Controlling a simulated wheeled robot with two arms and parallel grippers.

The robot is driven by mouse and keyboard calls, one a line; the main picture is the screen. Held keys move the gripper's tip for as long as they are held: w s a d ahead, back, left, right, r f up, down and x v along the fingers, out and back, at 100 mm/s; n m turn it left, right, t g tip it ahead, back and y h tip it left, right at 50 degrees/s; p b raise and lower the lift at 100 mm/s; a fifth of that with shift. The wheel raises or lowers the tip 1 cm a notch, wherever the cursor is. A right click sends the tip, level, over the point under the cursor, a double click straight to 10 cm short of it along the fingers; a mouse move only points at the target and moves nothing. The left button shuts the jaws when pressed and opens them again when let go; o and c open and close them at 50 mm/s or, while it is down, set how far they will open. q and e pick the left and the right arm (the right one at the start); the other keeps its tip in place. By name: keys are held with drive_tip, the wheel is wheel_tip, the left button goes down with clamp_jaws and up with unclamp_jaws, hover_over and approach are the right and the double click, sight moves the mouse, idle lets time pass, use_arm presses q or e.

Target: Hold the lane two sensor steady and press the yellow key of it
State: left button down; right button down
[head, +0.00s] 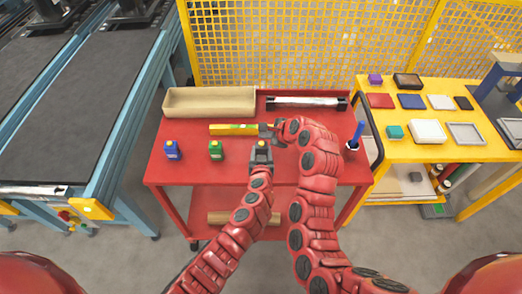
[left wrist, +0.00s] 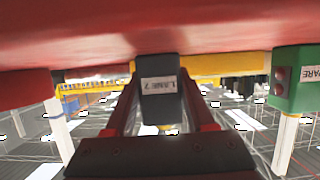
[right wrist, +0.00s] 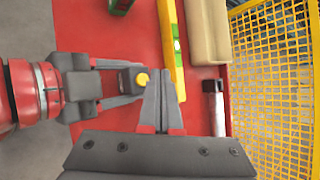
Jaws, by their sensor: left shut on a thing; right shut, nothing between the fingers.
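The lane two sensor is a dark box with a label, seen in the left wrist view (left wrist: 160,100). My left gripper (head: 261,157) is shut on it above the red table. Its yellow key (right wrist: 142,79) faces up in the right wrist view and also shows in the head view (head: 261,144). My right gripper (right wrist: 165,95) is shut and empty. Its fingertips are close beside the yellow key in the right wrist view; I cannot tell whether they touch it. In the head view the right gripper (head: 275,131) is partly hidden by its own arm.
On the red table (head: 190,172) stand a blue sensor (head: 171,150) and a green sensor (head: 215,150). A yellow spirit level (head: 228,129) lies behind the left gripper. A cardboard tray (head: 208,102) and a dark-ended silver bar (head: 305,102) lie at the back, before a yellow mesh fence (head: 300,45).

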sight(264, 146)
wheel_tip(264, 146, up, 4)
drive_tip(key=shift+f, duration=0.1)
idle(0.5)
use_arm(q)
drive_tip(key=shift+c, duration=0.8)
unclamp_jaws()
